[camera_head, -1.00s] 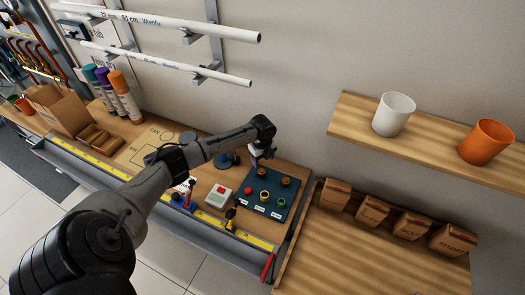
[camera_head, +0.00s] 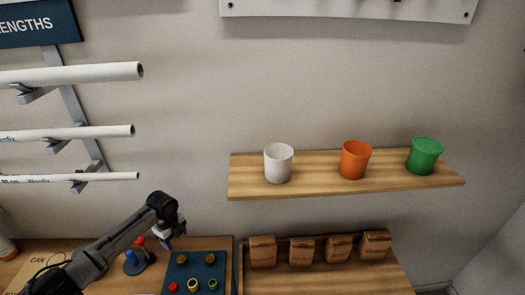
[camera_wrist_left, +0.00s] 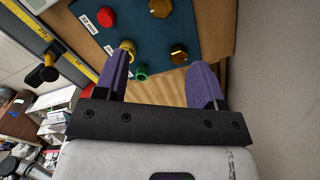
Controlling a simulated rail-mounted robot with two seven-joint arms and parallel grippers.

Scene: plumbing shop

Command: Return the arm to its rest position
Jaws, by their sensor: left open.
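My left arm comes in from the lower left of the head view. Its gripper (camera_head: 174,240) hangs near the wall, just left of the dark blue board (camera_head: 215,263). In the left wrist view the two purple fingers of my left gripper (camera_wrist_left: 164,82) stand wide apart with nothing between them. Beyond them lies the board (camera_wrist_left: 205,50), with a red piece (camera_wrist_left: 107,17), a yellow piece (camera_wrist_left: 127,50), a green piece (camera_wrist_left: 141,72) and brass pieces (camera_wrist_left: 179,53). My right gripper is not in view.
A wooden shelf (camera_head: 320,188) on the wall holds a white cup (camera_head: 278,163), an orange cup (camera_head: 355,160) and a green cup (camera_head: 424,156). Cardboard boxes (camera_head: 301,251) stand below it. White pipes (camera_head: 70,75) rest on brackets at left. A blue object (camera_head: 134,262) stands left of the gripper.

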